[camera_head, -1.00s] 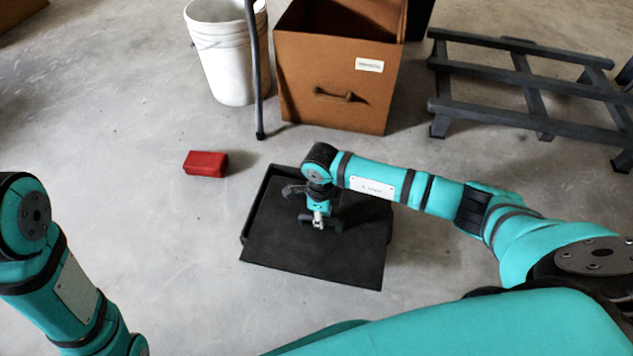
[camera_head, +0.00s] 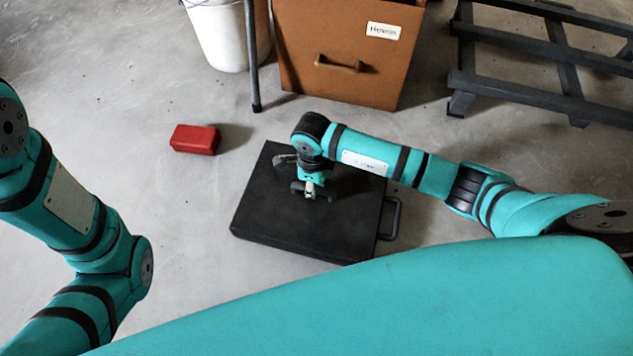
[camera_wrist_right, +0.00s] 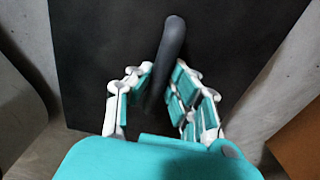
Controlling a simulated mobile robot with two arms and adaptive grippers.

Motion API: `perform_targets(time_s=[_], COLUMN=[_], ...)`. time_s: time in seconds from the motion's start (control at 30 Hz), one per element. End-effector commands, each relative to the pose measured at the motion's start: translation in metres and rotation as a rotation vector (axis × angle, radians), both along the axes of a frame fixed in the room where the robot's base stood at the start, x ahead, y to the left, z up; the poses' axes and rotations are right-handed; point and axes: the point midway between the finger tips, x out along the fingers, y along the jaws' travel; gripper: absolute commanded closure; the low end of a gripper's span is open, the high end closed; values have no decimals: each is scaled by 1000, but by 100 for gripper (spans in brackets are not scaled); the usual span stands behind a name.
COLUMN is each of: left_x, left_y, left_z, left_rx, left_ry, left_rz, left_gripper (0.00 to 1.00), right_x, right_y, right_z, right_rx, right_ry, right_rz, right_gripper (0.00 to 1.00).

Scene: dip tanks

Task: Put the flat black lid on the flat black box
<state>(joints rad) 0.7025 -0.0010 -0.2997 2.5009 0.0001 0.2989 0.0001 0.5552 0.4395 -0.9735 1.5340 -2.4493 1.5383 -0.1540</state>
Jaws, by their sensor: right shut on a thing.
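The flat black lid (camera_head: 275,205) lies over the flat black box (camera_head: 290,246) on the floor, covering its top as far as I can see. Only the box's front side and a side handle at its right show below the lid. My right gripper (camera_head: 313,192) is over the middle of the lid. In the right wrist view the gripper (camera_wrist_right: 160,95) is shut on the lid's dark bar handle (camera_wrist_right: 172,45). Whether the lid is fully seated cannot be told. My left arm is at the left of the head view; its gripper is out of the frame.
A red block (camera_head: 195,139) lies on the floor left of the box. Behind stand a white bucket (camera_head: 222,35), a brown bin (camera_head: 340,60) with a handle and label, and a dark slatted rack (camera_head: 540,60).

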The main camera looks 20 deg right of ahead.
Motion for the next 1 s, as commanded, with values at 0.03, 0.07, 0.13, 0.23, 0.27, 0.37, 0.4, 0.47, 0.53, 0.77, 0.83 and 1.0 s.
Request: perform_targets(time_s=[0.03, 0.07, 0.13, 0.23, 0.27, 0.37, 0.4, 0.47, 0.53, 0.77, 0.83, 1.0], left_x=[0, 0, 0, 0, 0, 0, 0, 0, 0, 0, 0, 13], left_y=[0, 0, 0, 0, 0, 0, 0, 0, 0, 0, 0, 0], left_z=[1, 1, 1, -2, -1, -1, -1, -1, -1, 4, 11, 23], left_rx=[0, 1, 1, 1, 1, 1, 1, 1, 1, 1, 1, -1], left_ry=[-1, -1, -1, 0, 0, 0, 0, -1, -1, -1, -1, 36], left_rz=[0, 0, 0, 0, 0, 0, 0, 0, 0, 0, -1, -1], left_gripper=[100, 100, 100, 100, 100, 100, 100, 100, 100, 100, 100, 100], right_x=[1, 1, 1, 1, 0, 0, 0, 0, 0, 1, 1, 1], right_y=[0, 0, 0, 0, 0, 0, 0, 0, 0, 0, 0, 0], right_z=[2, 2, 1, -2, -2, -1, -1, -1, -1, 6, 16, 52], right_rx=[2, 1, 1, 1, 0, 0, 0, 0, 0, 1, 0, 0], right_ry=[-1, -1, -1, -1, 0, 0, 0, 0, 0, -1, -1, -2], right_rz=[1, 1, 1, 1, 1, 0, 1, 1, 1, 1, 1, 3], right_gripper=[100, 100, 100, 100, 80, 66, 61, 60, 60, 60, 60, 60])
